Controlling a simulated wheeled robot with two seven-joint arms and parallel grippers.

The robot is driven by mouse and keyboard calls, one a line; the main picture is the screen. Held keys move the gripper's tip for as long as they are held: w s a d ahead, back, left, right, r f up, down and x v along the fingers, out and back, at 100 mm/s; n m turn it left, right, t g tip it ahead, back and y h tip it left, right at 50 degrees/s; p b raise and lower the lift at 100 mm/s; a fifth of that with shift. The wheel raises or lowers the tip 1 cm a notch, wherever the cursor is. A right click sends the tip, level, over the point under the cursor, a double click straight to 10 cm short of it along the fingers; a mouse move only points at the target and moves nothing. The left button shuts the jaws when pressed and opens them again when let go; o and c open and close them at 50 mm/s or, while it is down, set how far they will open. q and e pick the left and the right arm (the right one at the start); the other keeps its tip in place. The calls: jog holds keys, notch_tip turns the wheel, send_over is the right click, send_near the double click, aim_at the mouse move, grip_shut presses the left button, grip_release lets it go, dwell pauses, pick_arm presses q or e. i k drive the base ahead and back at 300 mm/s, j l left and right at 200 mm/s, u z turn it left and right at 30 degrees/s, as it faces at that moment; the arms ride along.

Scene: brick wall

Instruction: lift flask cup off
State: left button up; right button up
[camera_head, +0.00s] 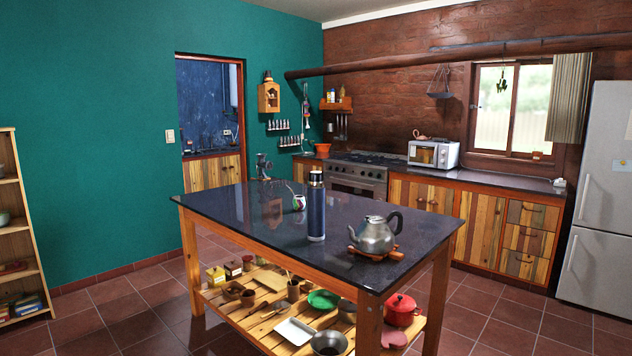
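A tall dark blue flask (316,211) stands upright on the dark tabletop of the wooden island table (260,221). Its cup (316,178), dark with a lighter band, sits on top of the flask. Neither of my grippers shows in the head view, and nothing touches the flask.
A metal kettle (374,236) stands on a wooden trivet to the right of the flask. A small white patterned cup (299,202) is just left of it. The shelf below holds bowls and a red pot (401,309).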

aim_at(315, 178)
jog(key=i+j+z, duration=0.4)
jog(key=i+j, duration=0.7)
jog(key=i, duration=0.1)
